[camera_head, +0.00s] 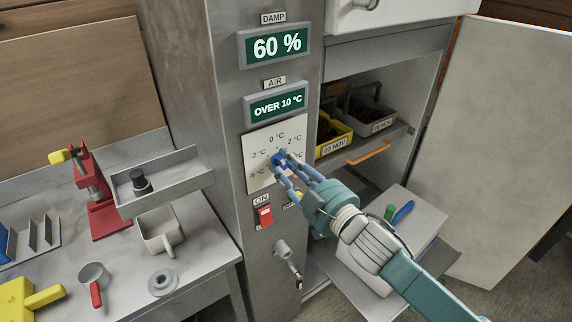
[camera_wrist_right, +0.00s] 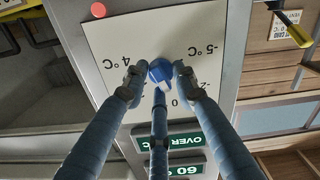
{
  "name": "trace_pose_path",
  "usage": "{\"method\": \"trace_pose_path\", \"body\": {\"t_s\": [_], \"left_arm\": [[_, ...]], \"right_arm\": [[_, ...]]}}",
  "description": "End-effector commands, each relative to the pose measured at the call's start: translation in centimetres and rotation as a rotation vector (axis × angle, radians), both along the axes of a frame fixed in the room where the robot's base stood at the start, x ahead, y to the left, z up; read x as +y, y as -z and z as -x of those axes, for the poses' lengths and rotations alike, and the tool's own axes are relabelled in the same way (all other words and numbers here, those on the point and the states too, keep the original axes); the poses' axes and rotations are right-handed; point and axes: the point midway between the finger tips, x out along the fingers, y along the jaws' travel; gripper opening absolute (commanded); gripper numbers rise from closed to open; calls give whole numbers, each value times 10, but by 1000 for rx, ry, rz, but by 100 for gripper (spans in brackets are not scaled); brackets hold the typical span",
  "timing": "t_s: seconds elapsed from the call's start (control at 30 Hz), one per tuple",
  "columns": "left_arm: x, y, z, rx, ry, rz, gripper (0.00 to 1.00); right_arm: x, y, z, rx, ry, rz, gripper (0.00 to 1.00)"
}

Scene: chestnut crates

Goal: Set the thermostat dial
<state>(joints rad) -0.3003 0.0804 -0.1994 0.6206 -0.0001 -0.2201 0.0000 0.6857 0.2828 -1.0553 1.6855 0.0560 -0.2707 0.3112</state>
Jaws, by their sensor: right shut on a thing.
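The thermostat dial is a blue knob (camera_wrist_right: 160,71) in the middle of a white scale plate (camera_head: 259,176) on the grey cabinet column. The plate carries temperature marks such as 0 °C, -2 °C, -5 °C and 2 °C; some are hidden by my fingers. My right gripper (camera_head: 284,162) is shut on the knob, with its blue fingers around it, also in the right wrist view (camera_wrist_right: 158,80). The knob's pointer is too small to read. Above, the green AIR display (camera_head: 277,104) reads OVER 10 °C. My left gripper is not in view.
A DAMP display (camera_head: 274,45) reads 60 %. A red ON switch (camera_head: 265,215) and a metal handle (camera_head: 289,261) sit below the dial. Right, the cabinet stands open, with crates (camera_head: 376,125) on a shelf and a door (camera_head: 505,130). Left, a worktop holds a red press (camera_head: 96,195) and mugs.

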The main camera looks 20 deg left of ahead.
Motion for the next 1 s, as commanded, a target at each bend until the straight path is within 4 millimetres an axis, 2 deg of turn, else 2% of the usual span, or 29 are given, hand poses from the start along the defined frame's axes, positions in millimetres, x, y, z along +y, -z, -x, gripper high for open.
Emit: {"method": "trace_pose_path", "body": {"t_s": [0.03, 0.5, 1.0], "left_arm": [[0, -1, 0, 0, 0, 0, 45], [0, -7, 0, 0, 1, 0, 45], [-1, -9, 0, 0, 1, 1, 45]], "right_arm": [[-4, 3, -4, -30, 11, 36, 0], [-1, -3, -1, -345, 4, 270, 0], [1, -6, 1, -482, 0, 368, 0]]}}
